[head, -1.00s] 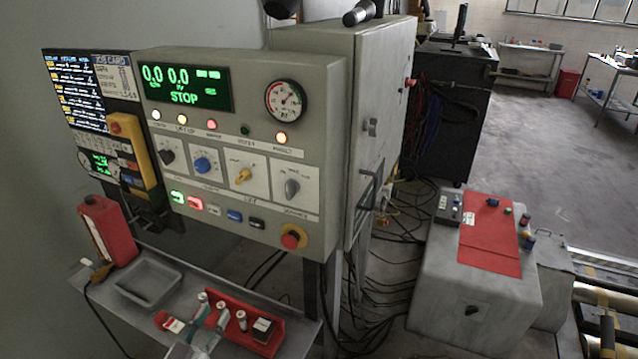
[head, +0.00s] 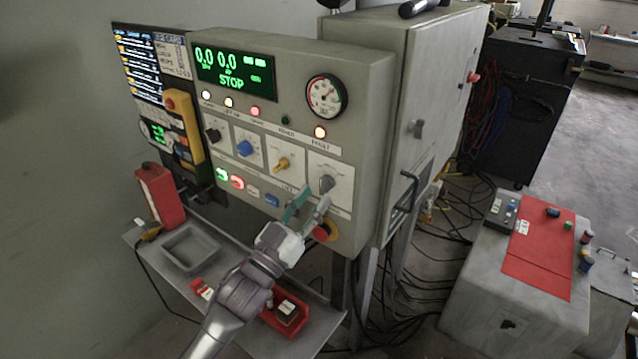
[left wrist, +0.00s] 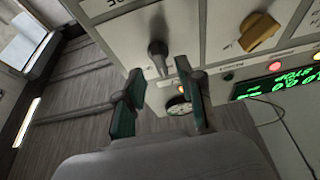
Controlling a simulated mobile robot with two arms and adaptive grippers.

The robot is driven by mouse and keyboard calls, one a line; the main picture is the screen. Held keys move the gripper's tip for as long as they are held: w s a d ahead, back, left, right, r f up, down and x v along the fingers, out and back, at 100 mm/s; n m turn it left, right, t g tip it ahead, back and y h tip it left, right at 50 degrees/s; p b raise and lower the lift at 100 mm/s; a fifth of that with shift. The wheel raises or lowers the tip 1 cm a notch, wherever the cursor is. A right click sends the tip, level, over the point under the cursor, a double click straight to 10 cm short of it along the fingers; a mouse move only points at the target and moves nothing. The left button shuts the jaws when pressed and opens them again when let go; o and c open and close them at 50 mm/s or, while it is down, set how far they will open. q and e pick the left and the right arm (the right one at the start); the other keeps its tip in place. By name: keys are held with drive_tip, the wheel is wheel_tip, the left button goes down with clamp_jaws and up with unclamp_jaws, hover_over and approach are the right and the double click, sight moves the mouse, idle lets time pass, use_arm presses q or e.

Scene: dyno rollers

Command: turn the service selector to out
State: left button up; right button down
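A grey-green control panel (head: 375,75) carries a row of four selector knobs: black (head: 213,135), blue (head: 245,148), yellow (head: 282,164) and grey (head: 326,183). Their labels are too small to read, so I cannot tell which one is marked service. My left gripper (head: 308,204) is open and empty just below the grey knob, apart from it. In the left wrist view the grey knob (left wrist: 158,55) lies ahead of the gap between the open fingers (left wrist: 162,98), and the yellow knob (left wrist: 258,32) is to its right. My right gripper is not in view.
A red emergency button (head: 323,233) sits right beside the left gripper. Below the panel is a shelf with a grey tray (head: 168,262) and a red holder (head: 283,327). A door handle (head: 404,192) sticks out from the cabinet side at the right.

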sight(325, 184)
use_arm(q)
drive_tip(key=shift+x, duration=1.3)
clamp_jaws()
